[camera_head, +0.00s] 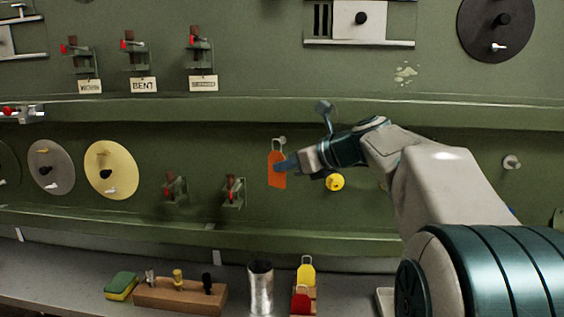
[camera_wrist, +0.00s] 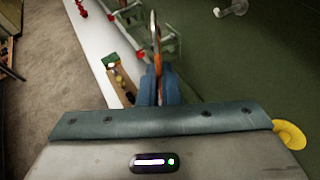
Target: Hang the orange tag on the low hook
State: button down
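The orange tag (camera_head: 277,172) hangs roughly upright in front of the green wall, its wire loop at the top. My gripper (camera_head: 287,166) is shut on the tag's right side. In the wrist view the blue fingers (camera_wrist: 157,84) close on the tag (camera_wrist: 155,48), seen nearly edge-on. A small pale hook (camera_head: 283,140) on the wall shows just above and right of the loop in the head view. A pale peg also shows in the wrist view (camera_wrist: 234,8), apart from the tag. I cannot tell whether the loop touches the hook.
Red-handled levers (camera_head: 234,190) are left of the tag. On the shelf below stand a metal cup (camera_head: 261,285), a yellow tag (camera_head: 306,273), a red tag (camera_head: 301,301) and a wooden block (camera_head: 180,296).

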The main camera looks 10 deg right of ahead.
jog(key=w+d+f+p, duration=0.2)
jog(key=w, duration=0.6)
jog(key=shift+w+d, duration=0.25)
jog(key=shift+d, duration=0.05)
dwell(0.8)
dwell(0.5)
jog(key=c, duration=1.6)
grip_release()
jog(key=shift+o, duration=0.2)
jog(key=shift+s+r, duration=0.1)
jog(key=shift+r, duration=0.05)
